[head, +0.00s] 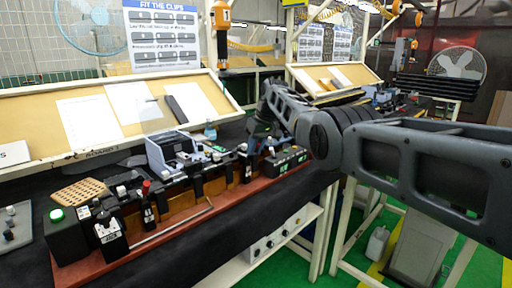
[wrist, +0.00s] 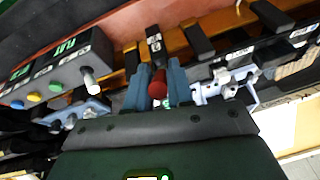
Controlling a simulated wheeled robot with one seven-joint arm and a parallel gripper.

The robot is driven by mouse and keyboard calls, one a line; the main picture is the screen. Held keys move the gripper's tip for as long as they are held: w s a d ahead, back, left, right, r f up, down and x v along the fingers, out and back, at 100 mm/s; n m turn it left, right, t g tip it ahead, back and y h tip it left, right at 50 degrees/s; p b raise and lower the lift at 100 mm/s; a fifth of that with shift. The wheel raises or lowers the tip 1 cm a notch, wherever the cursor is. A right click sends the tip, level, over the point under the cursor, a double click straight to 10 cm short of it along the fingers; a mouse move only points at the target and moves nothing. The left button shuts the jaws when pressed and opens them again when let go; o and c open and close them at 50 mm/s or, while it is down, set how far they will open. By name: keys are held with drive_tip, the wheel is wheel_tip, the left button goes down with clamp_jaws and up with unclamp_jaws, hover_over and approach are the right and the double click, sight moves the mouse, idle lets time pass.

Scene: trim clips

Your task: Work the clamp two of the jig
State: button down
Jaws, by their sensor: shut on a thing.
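The jig is a long red-brown base (head: 110,262) with a row of black clamps along an orange-brown strip. In the wrist view, my gripper (wrist: 160,90) has its two blue-grey fingers on either side of a red clamp knob (wrist: 158,86), shut on it. A black clamp arm with a white label (wrist: 154,45) lies just beyond the knob. In the head view, my gripper is at the jig's right part, by a black clamp (head: 246,165), its fingertips mostly hidden by my arm. Another red-knobbed clamp (head: 147,205) stands further left. I cannot read which clamp is numbered two.
A control box (head: 285,162) with green displays is at the jig's right end, close to my gripper; it also shows in the wrist view (wrist: 55,75). A grey fixture (head: 178,150) stands behind the jig. A box with a green button (head: 58,216) is at the left end.

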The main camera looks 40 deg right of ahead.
drive_tip(key=c, duration=1.1)
unclamp_jaws()
drive_tip(key=shift+w, duration=0.1)
drive_tip(key=shift+b+v, duration=0.3)
drive_tip(key=shift+v, duration=3.55)
drive_tip(key=shift+d+f, duration=0.1)
